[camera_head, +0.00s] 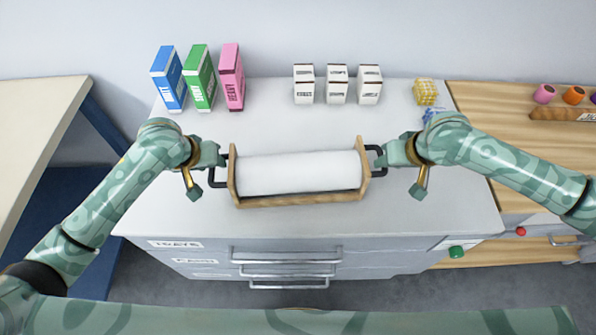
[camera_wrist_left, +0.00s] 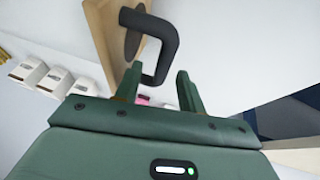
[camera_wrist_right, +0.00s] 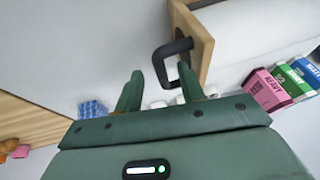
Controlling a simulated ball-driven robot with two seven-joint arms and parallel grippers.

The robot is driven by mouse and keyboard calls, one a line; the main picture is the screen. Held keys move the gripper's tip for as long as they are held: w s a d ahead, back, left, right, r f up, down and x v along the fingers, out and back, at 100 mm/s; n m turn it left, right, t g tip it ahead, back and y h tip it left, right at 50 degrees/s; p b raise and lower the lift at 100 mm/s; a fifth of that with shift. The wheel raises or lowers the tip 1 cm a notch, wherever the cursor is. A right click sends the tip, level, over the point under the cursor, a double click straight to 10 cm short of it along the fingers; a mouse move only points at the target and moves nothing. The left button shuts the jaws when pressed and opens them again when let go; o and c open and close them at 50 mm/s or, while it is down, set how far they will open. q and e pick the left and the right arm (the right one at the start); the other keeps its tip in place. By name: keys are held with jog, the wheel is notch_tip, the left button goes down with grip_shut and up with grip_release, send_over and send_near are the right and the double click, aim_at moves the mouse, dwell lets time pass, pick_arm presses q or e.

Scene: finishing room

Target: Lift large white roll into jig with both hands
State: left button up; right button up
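A large white roll (camera_head: 298,172) lies lengthwise in a wooden cradle (camera_head: 300,199) on the white cabinet top. The cradle has a black handle at each end. My left gripper (camera_head: 219,160) is at the left handle (camera_wrist_left: 165,42); in the left wrist view its fingers (camera_wrist_left: 160,88) are apart, with the handle's bar showing between their tips. My right gripper (camera_head: 384,159) is at the right handle (camera_wrist_right: 165,62); its fingers (camera_wrist_right: 159,88) are also apart around the bar's near part. I cannot tell whether any finger touches a handle. No separate jig is identifiable.
Blue (camera_head: 169,79), green (camera_head: 199,78) and pink (camera_head: 231,77) boxes stand at the back left. Small white boxes (camera_head: 336,84) stand behind the roll, a yellow block (camera_head: 424,92) to their right. A wooden bench (camera_head: 510,125) adjoins right. The cabinet top in front of the cradle is clear.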

pick_arm(q)
jog(key=shift+x, duration=2.1)
pick_arm(e)
jog(key=shift+x, duration=2.05)
pick_arm(q)
grip_shut()
pick_arm(e)
grip_shut()
pick_arm(q)
jog(key=shift+r, duration=0.1)
